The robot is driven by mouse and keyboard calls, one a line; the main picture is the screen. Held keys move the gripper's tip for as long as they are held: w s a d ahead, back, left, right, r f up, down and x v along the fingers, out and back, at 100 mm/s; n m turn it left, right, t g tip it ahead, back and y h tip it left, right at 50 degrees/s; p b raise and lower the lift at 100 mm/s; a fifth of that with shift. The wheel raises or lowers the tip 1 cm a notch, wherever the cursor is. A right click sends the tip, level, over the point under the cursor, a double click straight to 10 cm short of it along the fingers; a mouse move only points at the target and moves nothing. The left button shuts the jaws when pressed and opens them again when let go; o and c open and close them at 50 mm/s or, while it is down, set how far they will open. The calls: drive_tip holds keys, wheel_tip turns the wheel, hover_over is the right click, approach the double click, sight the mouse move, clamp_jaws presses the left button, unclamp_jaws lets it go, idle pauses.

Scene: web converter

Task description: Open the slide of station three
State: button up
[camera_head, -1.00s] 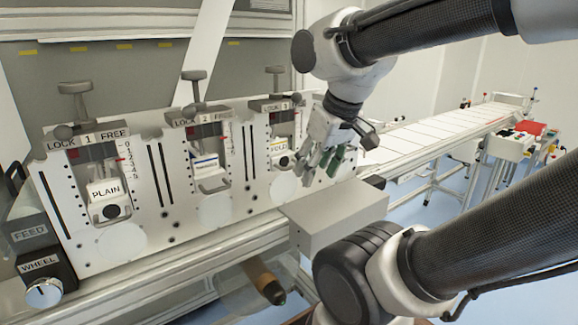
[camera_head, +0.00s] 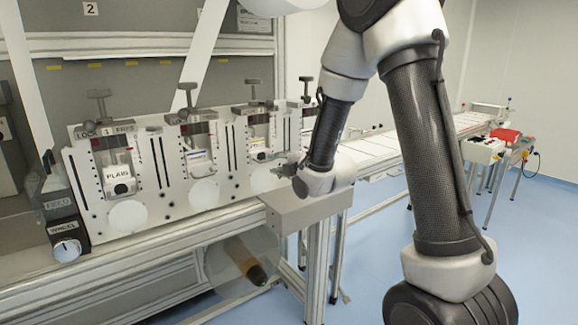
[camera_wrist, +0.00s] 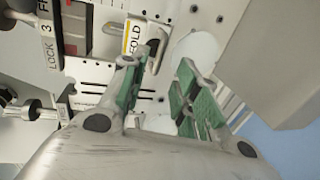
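Station three (camera_head: 258,117) is on the white upright panel, third from the left in the head view. Its slide, a white block with a yellow-edged FOLD label (camera_wrist: 138,39), shows in the wrist view with a wire-like handle beside it. The LOCK 3 plate (camera_wrist: 47,50) is at the left of the wrist view. My gripper (camera_wrist: 158,65) is open, its green-padded fingers apart with nothing seen between them. Its fingertips are just short of the FOLD slide in the picture; I see no contact. In the head view my gripper (camera_head: 282,162) is small and partly hidden by my wrist.
Station one with its PLAIN slide (camera_head: 119,178) and station two (camera_head: 197,150) are to the left. A grey box (camera_head: 300,208) juts out below my wrist. A roll (camera_head: 245,262) hangs under the bench. A long conveyor (camera_head: 375,150) runs to the right.

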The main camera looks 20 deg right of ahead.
sight(267, 161)
drive_tip(key=x, duration=0.7)
drive_tip(key=shift+w+a, duration=0.1)
drive_tip(key=shift+w, duration=0.3)
clamp_jaws()
